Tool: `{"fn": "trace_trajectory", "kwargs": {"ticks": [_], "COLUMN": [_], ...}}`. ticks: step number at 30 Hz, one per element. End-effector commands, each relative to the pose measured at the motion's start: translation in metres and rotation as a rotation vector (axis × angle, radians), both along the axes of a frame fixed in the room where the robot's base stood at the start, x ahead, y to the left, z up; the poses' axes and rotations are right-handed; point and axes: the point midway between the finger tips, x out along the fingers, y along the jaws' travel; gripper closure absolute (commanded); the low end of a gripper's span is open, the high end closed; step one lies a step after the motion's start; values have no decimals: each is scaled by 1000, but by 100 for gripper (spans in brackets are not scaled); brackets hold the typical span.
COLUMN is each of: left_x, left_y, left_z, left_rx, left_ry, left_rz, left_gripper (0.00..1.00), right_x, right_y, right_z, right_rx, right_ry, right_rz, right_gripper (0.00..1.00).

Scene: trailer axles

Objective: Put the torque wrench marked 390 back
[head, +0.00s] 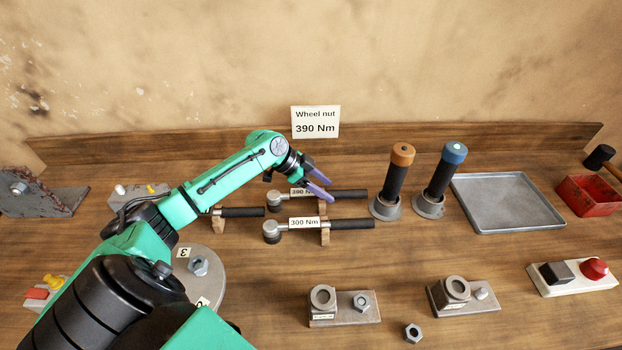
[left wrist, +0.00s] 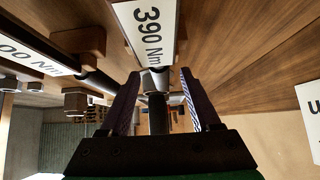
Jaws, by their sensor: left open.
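The torque wrench marked 390 (head: 350,194) lies level on a wooden support at the back of the bench, its dark handle pointing right. Its label also shows large in the left wrist view (left wrist: 150,32). My left gripper (head: 316,180) is open over this wrench, near its label. In the left wrist view the two fingers (left wrist: 163,103) stand either side of the wrench's shaft, with gaps visible. A second wrench marked 300 (head: 345,224) lies parallel in front, on its own support. A sign reading "Wheel nut 390 Nm" (head: 316,122) stands against the back board. My right gripper is out of view.
A third wrench (head: 241,212) is partly hidden by my left arm. Orange-topped (head: 397,170) and blue-topped (head: 443,180) tools stand upright in round bases. An empty grey tray (head: 508,205) and a red bin (head: 588,195) lie right. Nut blocks and a loose nut (head: 413,333) are in front.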

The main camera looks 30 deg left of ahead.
Motion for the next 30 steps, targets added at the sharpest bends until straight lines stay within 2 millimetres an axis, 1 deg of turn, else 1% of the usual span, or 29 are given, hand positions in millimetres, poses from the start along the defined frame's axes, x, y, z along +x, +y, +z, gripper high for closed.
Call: {"fn": "trace_trajectory", "kwargs": {"ticks": [1, 6, 9, 12, 16, 30], "left_x": [-5, -23, -31, -35, -37, -36], "left_y": [8, 31, 41, 46, 48, 47], "left_z": [4, 33, 48, 58, 62, 62], "left_rx": [6, 5, 4, 2, 1, 0], "left_ry": [-1, 1, 2, 1, 1, -1], "left_rz": [0, 1, 1, -1, -1, -1], "left_gripper": [36, 36, 36, 36, 36, 36], "right_x": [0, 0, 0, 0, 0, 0], "right_y": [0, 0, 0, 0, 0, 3], "right_z": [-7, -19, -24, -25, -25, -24], "right_rx": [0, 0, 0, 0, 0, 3], "right_ry": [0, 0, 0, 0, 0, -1], "right_rz": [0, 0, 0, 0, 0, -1], "right_gripper": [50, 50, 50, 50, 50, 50]}}
